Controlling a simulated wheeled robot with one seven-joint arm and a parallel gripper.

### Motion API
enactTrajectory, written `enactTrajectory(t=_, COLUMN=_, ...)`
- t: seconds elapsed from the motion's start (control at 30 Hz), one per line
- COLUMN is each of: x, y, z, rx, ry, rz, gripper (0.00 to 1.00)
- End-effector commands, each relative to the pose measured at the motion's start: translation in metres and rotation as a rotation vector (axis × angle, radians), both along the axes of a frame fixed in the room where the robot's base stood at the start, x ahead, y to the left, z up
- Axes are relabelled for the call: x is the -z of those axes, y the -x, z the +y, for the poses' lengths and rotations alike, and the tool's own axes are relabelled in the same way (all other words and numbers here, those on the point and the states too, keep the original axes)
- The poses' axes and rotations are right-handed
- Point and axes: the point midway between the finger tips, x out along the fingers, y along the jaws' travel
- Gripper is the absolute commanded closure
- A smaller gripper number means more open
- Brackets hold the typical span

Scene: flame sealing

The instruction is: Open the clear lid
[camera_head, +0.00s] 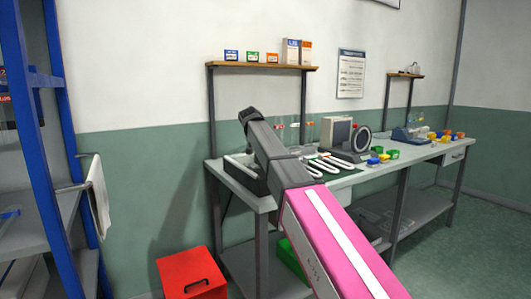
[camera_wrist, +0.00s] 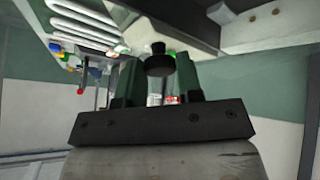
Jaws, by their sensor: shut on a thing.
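My gripper (camera_wrist: 158,72) shows in the wrist view, with its two dark green fingers on either side of a small black knob (camera_wrist: 159,62). The fingers are closed in on the knob. I cannot make out a clear lid pane around the knob. In the head view my arm reaches over the left end of the bench, and the gripper itself is hidden or too small to tell. A dark grey box (camera_head: 240,178) stands on the bench's left end, partly behind my arm.
The bench (camera_head: 262,204) carries white tubes (camera_head: 330,164), a grey device (camera_head: 334,136) with a round dial and several coloured bins (camera_head: 378,156). A red box (camera_head: 190,275) stands on the floor. A blue shelf rack (camera_head: 45,160) is at the left.

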Motion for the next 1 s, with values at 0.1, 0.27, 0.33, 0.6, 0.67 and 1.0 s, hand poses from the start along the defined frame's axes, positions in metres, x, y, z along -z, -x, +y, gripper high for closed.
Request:
enactTrajectory(t=0.1, x=-0.012, y=0.007, z=0.01, rx=-0.004, ry=0.092, rz=-0.064, gripper=1.0)
enactTrajectory(t=0.27, x=-0.026, y=0.016, z=0.023, rx=-0.005, ry=0.219, rz=-0.149, gripper=1.0)
enactTrajectory(t=0.33, x=-0.031, y=0.02, z=0.029, rx=-0.004, ry=0.273, rz=-0.186, gripper=1.0)
enactTrajectory(t=0.6, x=-0.048, y=0.037, z=0.055, rx=-0.004, ry=0.486, rz=-0.33, gripper=1.0)
enactTrajectory(t=0.67, x=-0.05, y=0.042, z=0.061, rx=-0.004, ry=0.533, rz=-0.362, gripper=1.0)
enactTrajectory(t=1.0, x=-0.056, y=0.066, z=0.097, rx=-0.004, ry=0.801, rz=-0.542, gripper=1.0)
